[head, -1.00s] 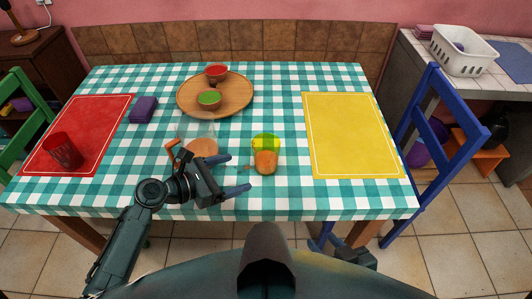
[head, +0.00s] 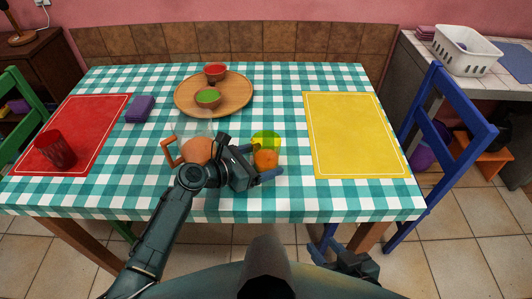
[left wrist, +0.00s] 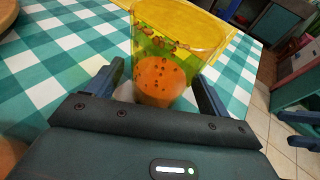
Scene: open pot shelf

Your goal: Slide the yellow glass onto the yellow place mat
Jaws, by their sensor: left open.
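The yellow glass (head: 266,139) is see-through, stands upright on the checked cloth, and shows orange contents low down. My left gripper (head: 259,162) is low over the table, open, with its fingers reaching around the glass from the left. In the left wrist view the glass (left wrist: 178,45) stands between and beyond the spread fingers of the left gripper (left wrist: 161,74); I cannot tell whether they touch. The yellow place mat (head: 355,135) lies flat and empty to the right of the glass. My right gripper (head: 355,265) is below the table's front edge; its jaws are unclear.
A clear jug with an orange handle (head: 170,151) and orange contents stands close left of the glass, beside my left gripper. A round wooden tray (head: 236,88) holds two small bowls behind. A red glass (head: 55,150) stands on the red mat (head: 100,118). Cloth between glass and yellow mat is clear.

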